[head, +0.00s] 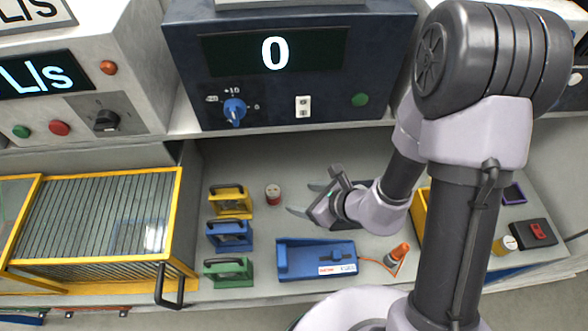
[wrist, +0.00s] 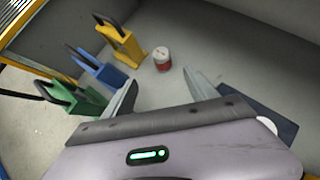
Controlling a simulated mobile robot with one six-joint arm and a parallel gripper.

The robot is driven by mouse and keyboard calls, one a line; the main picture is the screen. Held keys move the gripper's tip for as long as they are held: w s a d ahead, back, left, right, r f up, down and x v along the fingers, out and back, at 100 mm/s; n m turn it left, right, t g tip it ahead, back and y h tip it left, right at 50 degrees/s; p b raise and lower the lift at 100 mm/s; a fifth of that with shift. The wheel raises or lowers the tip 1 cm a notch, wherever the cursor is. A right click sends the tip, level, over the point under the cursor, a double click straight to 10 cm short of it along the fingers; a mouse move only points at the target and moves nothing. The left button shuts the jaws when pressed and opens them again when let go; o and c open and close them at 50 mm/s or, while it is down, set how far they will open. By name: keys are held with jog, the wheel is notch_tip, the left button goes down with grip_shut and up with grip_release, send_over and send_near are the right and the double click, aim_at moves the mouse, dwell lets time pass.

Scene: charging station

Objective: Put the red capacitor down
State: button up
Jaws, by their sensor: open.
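The red capacitor (head: 273,195) is a small red cylinder with a pale top. It stands upright on the grey worktop, just right of the yellow handled block. It also shows in the wrist view (wrist: 162,60), beyond my fingertips and roughly in line with the gap between them. My gripper (head: 300,198) is open and empty, to the right of the capacitor and apart from it. In the wrist view both fingers of my gripper (wrist: 160,82) are spread, with bare worktop between them.
Yellow (head: 230,203), blue (head: 229,236) and green (head: 228,271) handled blocks stand left of the capacitor. A blue charger-like unit (head: 316,260) lies in front, beside an orange-tipped tool (head: 398,255). A yellow-framed cage (head: 95,222) is at left. A control panel (head: 283,70) stands behind.

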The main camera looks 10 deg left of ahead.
aim_at(274, 192)
jog(key=b+x, duration=1)
jog(key=x, duration=0.2)
jog(key=shift+s+a, duration=0.1)
jog(key=shift+a, duration=0.1)
jog(key=b+x, duration=0.1)
jog(key=x, duration=0.1)
jog(key=b+x, duration=0.1)
jog(key=x, duration=0.2)
jog(key=shift+w+f, duration=0.1)
jog(key=shift+w, duration=0.4)
jog(key=shift+d, duration=0.1)
grip_shut()
notch_tip(274, 192, up, 10)
jog(key=p, duration=0.5)
jog(key=w+d+r+m+t+h, duration=0.1)
jog(key=d+r, duration=0.3)
jog(key=d, duration=0.5)
jog(key=w+d+r+m+t+h+b, duration=0.1)
jog(key=d+r+m, duration=0.3)
jog(key=d, duration=0.5)
jog(key=w+d+r+m+t+h, duration=0.2)
jog(key=d+r+m+h, duration=0.1)
jog(key=d, duration=0.6)
jog(key=shift+r+b, duration=0.4)
jog(key=shift+r, duration=0.1)
